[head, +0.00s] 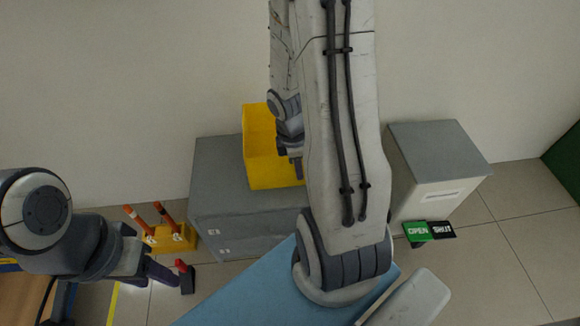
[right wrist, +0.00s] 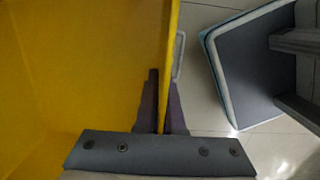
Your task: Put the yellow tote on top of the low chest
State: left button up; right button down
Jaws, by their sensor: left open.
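The yellow tote (head: 262,150) is at the low grey chest (head: 218,165), over the right part of its top. I cannot tell whether its base touches the chest top. My right arm hides the tote's right side. In the right wrist view, the tote's wall (right wrist: 90,70) passes between the dark fingers of my right gripper (right wrist: 163,105), one on each side, close against it. My right gripper also shows partly in the head view (head: 296,168). My left gripper (head: 152,275) is open and empty, low at the left, away from the tote.
A yellow holder with orange-and-white posts (head: 172,238) stands left of the chest. A black thing with a red top (head: 187,280) is near my left gripper. A pale cabinet (head: 440,165) stands right, with green OPEN (head: 417,232) and black SHUT (head: 441,230) plates before it.

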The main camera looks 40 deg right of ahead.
jog(key=w+f, duration=0.1)
jog(key=w, duration=0.1)
jog(key=w+d+f+b, duration=0.1)
jog(key=w+f, duration=0.1)
jog(key=shift+w+f, duration=0.1)
jog(key=shift+w, duration=0.2)
notch_tip(320, 180, down, 4)
jog(key=b, duration=0.2)
jog(key=shift+b, duration=0.35)
jog(key=c, duration=1.4)
grip_release()
jog(key=shift+s, duration=0.1)
jog(key=o, duration=0.4)
jog(key=shift+c, duration=0.2)
